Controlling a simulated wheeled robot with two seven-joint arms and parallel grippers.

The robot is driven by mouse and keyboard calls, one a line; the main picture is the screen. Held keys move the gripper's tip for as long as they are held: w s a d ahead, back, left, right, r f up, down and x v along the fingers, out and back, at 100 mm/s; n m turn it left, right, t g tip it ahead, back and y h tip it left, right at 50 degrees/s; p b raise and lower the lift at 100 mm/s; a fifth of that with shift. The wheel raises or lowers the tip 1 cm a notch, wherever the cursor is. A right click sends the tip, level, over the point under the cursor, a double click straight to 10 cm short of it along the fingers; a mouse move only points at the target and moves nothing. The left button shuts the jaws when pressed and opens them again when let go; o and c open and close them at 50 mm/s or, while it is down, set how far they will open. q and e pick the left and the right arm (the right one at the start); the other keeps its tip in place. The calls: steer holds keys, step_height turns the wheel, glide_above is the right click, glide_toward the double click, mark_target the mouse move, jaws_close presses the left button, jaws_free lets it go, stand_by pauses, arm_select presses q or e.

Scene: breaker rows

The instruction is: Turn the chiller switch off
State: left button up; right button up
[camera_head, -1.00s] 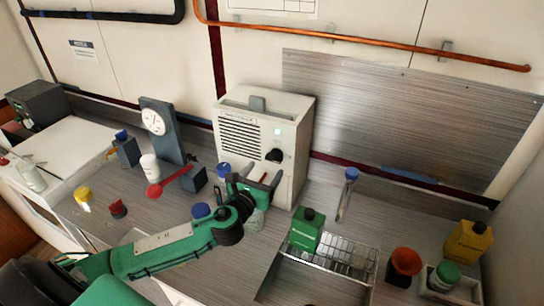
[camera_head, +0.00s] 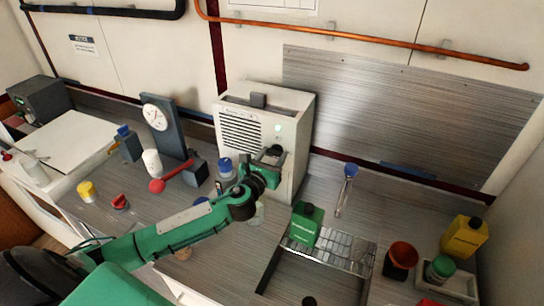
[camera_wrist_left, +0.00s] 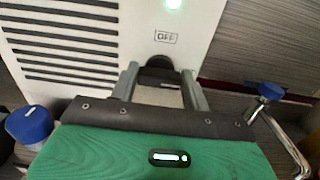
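The chiller is a white box (camera_head: 297,150) with a vent grille, standing against the back wall. Its green lamp is lit and also shows in the left wrist view (camera_wrist_left: 173,3). Its dark rotary switch (camera_wrist_left: 158,74) sits below a printed OFF label (camera_wrist_left: 166,37). My left gripper (camera_head: 272,158) is at the chiller's front, at the switch. In the left wrist view its two fingers (camera_wrist_left: 160,78) are apart, one on each side of the switch; firm contact cannot be made out. My right gripper is not in view.
A blue-capped bottle (camera_head: 225,168) stands left of my left gripper. A dial gauge stand (camera_head: 160,125) with a red lever (camera_head: 172,178) is farther left.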

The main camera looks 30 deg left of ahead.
arm_select(q)
steer(key=shift+n, duration=0.3)
steer(key=n, duration=0.3)
steer(key=shift+a+f+b, duration=0.1)
steer(key=shift+b, duration=0.3)
steer(key=n+b, duration=0.1)
steer(key=n, duration=0.9)
steer(key=shift+a+f, duration=0.1)
steer(key=shift+n, duration=2.1)
